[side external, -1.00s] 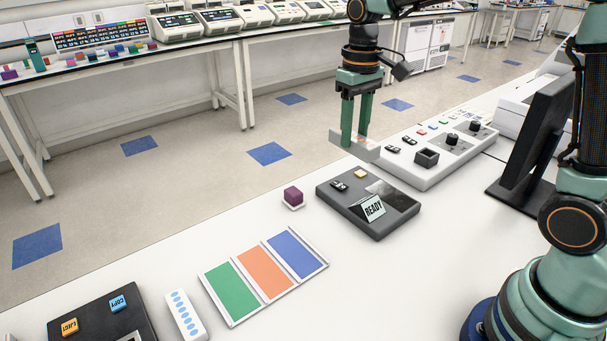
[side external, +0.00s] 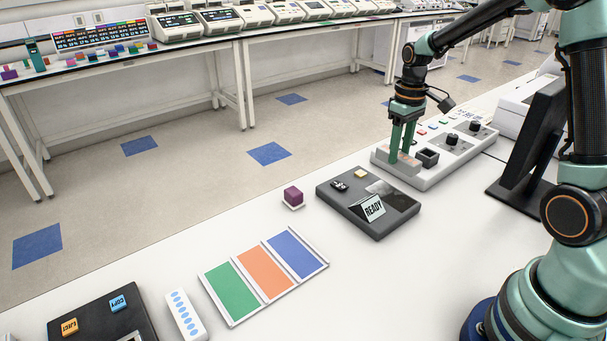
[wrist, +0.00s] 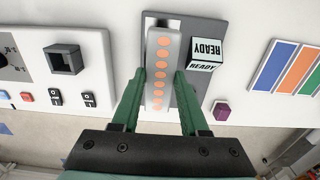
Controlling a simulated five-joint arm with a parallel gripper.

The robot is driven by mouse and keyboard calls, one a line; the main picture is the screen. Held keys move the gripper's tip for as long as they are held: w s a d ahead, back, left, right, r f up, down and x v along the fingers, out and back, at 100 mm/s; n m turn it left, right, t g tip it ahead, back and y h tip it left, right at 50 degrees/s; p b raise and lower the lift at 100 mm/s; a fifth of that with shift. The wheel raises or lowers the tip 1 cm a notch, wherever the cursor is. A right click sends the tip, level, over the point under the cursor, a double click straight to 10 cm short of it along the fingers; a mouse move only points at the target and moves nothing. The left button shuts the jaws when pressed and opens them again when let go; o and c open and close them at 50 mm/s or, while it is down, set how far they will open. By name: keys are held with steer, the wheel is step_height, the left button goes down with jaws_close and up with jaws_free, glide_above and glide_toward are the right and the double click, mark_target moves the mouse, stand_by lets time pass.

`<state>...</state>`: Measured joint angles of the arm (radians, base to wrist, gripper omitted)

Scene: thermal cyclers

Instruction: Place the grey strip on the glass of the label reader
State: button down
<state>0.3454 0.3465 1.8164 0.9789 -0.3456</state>
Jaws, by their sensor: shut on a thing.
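My gripper (side external: 403,152) is shut on the grey strip (side external: 404,165), which has a row of orange dots in the wrist view (wrist: 161,65). In the side view it appears in front of the left end of the light control panel; I cannot tell its exact height. The label reader (side external: 345,210) is a dark grey box with a READY display (side external: 373,208) and a yellow button (side external: 361,174). Its glossy glass (side external: 383,188) is bare in the side view. In the wrist view the strip overlaps the reader (wrist: 208,20) and hides part of it.
The control panel (side external: 462,155) with knobs and a square socket (side external: 427,158) lies right of the reader, before a monitor (side external: 535,140). A purple cube (side external: 293,196), a green, orange and blue rack (side external: 266,272) and a blue-dotted strip (side external: 185,314) are left.

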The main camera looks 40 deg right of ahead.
step_height(320, 180, down, 9)
steer(key=shift+r, duration=0.1)
stand_by(0.4)
steer(key=shift+f, duration=0.2)
steer(key=shift+c, duration=2.1)
jaws_free()
step_height(320, 180, up, 12)
steer(key=shift+f, duration=0.25)
steer(key=shift+a+r, duration=0.15)
steer(key=shift+r, duration=0.45)
steer(key=s+a+r+t, duration=0.2)
steer(key=s+a+r, duration=0.2)
steer(key=a, duration=0.3)
steer(key=s+a+r+t, duration=0.3)
steer(key=s+a+r, duration=0.1)
steer(key=s+a, duration=0.2)
steer(key=shift+s+a+t, duration=0.25)
steer(key=shift+a+t, duration=0.05)
steer(key=shift+a, duration=0.05)
